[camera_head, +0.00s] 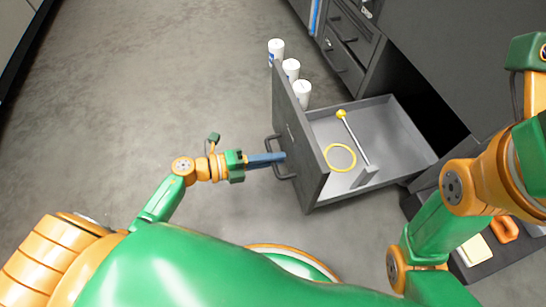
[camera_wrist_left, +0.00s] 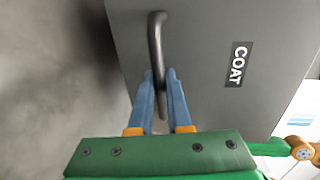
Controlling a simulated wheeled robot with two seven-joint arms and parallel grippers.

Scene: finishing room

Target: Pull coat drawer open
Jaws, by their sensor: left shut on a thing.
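The coat drawer (camera_head: 300,140) is a grey drawer pulled well out of its dark cabinet, its inside showing from above. Its front carries a "COAT" label (camera_wrist_left: 236,65) in the left wrist view. A dark bar handle (camera_head: 279,157) is on the drawer front; it also shows in the left wrist view (camera_wrist_left: 156,40). My left gripper (camera_head: 277,158) has its blue fingers on either side of the handle bar and is shut on it; the fingers also show in the left wrist view (camera_wrist_left: 160,95). My right gripper is out of view; only the right arm shows at the right.
Inside the drawer lie a yellow ring (camera_head: 340,158) and a rod with a yellow ball end (camera_head: 341,114). Several white containers (camera_head: 276,50) show beyond the drawer front. Other closed drawers (camera_head: 342,62) are behind. Open grey floor lies left of the drawer.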

